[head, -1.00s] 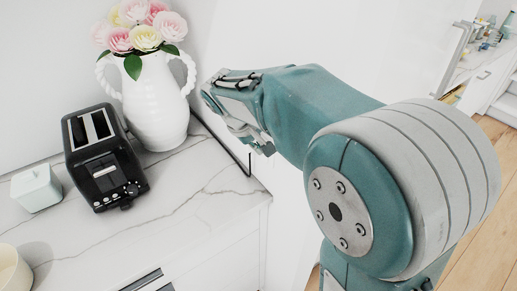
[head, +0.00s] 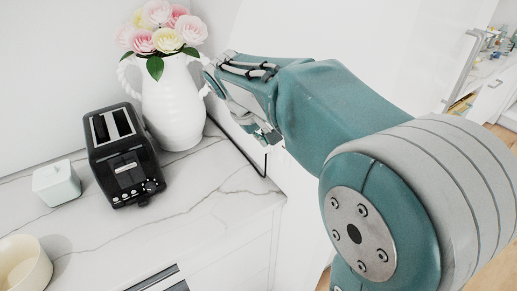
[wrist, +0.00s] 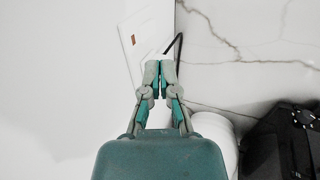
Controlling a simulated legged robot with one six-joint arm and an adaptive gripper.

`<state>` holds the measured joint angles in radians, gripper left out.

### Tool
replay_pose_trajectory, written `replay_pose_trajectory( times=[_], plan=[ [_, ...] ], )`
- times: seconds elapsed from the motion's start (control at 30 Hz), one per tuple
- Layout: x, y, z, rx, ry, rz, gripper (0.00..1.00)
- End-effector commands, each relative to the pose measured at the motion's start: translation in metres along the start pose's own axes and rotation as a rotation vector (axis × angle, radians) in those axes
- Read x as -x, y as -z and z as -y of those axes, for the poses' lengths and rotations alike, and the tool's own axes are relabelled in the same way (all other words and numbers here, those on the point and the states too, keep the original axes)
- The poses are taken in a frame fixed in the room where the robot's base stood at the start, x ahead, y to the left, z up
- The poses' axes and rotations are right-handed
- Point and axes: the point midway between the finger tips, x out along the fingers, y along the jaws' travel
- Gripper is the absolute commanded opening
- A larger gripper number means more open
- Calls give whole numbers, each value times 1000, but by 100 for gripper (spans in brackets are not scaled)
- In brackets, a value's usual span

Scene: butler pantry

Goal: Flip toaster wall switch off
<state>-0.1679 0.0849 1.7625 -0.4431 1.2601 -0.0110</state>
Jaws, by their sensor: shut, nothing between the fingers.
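My gripper (wrist: 159,72) is shut and empty, with its fingertips close together in the wrist view. A white wall plate (wrist: 130,62) with a small orange-red mark (wrist: 133,41), likely the switch, lies just beyond and left of the fingertips. The fingertips overlap the plate's lower right part; I cannot tell whether they touch it. In the head view my gripper (head: 240,100) is beside the vase, and the plate is not visible there. The black toaster (head: 124,160) stands on the marble counter (head: 195,195); part of it shows in the wrist view (wrist: 285,145).
A white vase (head: 172,105) with pink and yellow flowers stands close left of my gripper. A thin black cord (wrist: 173,44) runs near the fingertips. A pale green box (head: 56,184) and a cream bowl (head: 22,265) are on the left of the counter.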

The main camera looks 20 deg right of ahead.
Motion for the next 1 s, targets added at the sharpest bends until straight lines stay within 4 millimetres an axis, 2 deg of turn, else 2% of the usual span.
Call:
replay_pose_trajectory(
  times=[0.13, 0.3, 0.43, 0.77, 0.87, 1.0],
  plan=[
    [29, 3, 1, 1, -6, -3, 0],
    [53, 4, 0, 2, -10, 0, 0],
    [58, 3, -4, 2, -7, 2, 0],
    [57, 0, -9, 0, -1, -1, 0],
    [59, -10, -6, -13, 14, -18, 0],
    [59, -47, -1, -63, 74, -80, 0]
  ],
)
